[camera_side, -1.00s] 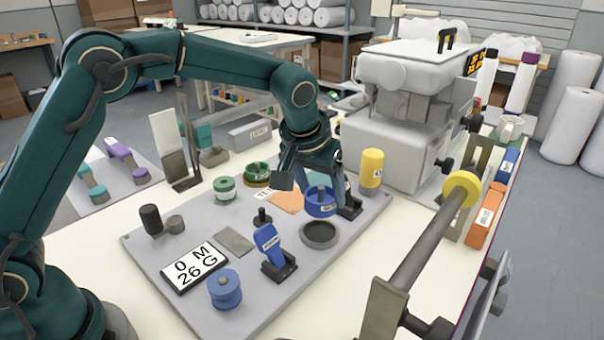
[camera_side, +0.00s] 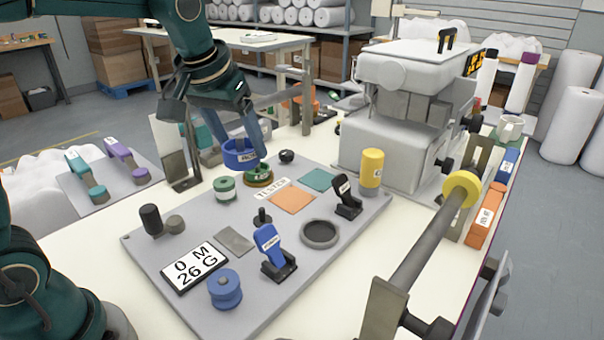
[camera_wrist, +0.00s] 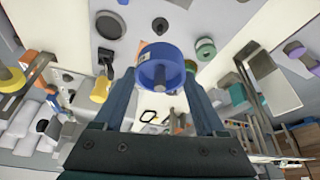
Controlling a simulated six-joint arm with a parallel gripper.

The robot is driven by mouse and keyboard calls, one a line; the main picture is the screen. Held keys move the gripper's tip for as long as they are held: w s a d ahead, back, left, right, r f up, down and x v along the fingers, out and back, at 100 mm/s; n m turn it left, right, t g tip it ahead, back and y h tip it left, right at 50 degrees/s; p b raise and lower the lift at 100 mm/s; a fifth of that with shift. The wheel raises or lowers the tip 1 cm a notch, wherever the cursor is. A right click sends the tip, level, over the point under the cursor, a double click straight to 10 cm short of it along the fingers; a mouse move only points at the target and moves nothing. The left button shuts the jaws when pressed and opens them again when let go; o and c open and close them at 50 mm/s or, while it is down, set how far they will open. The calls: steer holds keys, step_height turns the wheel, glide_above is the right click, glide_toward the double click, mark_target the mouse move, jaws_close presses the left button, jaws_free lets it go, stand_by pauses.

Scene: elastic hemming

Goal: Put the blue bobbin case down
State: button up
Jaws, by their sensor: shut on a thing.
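The blue bobbin case (camera_side: 238,156), a round open cup with a white label, is held between the fingers of my gripper (camera_side: 245,143). In the side view it appears just behind the green-and-brown round holder (camera_side: 258,176), near the rear edge of the grey board (camera_side: 150,255). In the wrist view the case (camera_wrist: 161,66) sits between the two fingertips, its open side and centre post facing the camera. My gripper is shut on it. I cannot tell its exact height, but no clear contact with the board shows.
A green spool (camera_side: 224,189) stands close to the holder. The orange patch (camera_side: 292,201), the dark round dish (camera_side: 320,234) and a black clip (camera_side: 346,196) lie to the right. An upright stand (camera_side: 176,160) is at left, and the white sewing machine (camera_side: 395,140) is at back right.

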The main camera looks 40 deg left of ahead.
steer(key=s+f+m+h, duration=0.1)
steer(key=s+f+m, duration=0.15)
steer(key=s, duration=0.45)
steer(key=w+a+r, duration=0.4)
steer(key=w, duration=0.4)
steer(key=w+a+f, duration=0.2)
steer(key=w+a, duration=0.2)
steer(key=w, duration=0.1)
steer(key=n, duration=0.1)
glide_above(295, 194)
steer(key=s, duration=0.2)
steer(key=shift+y, duration=0.3)
steer(key=f, duration=1.1)
steer(key=shift+w+d, duration=0.1)
steer(key=shift+d, duration=0.1)
steer(key=shift+f, duration=2)
steer(key=shift+f, duration=0.15)
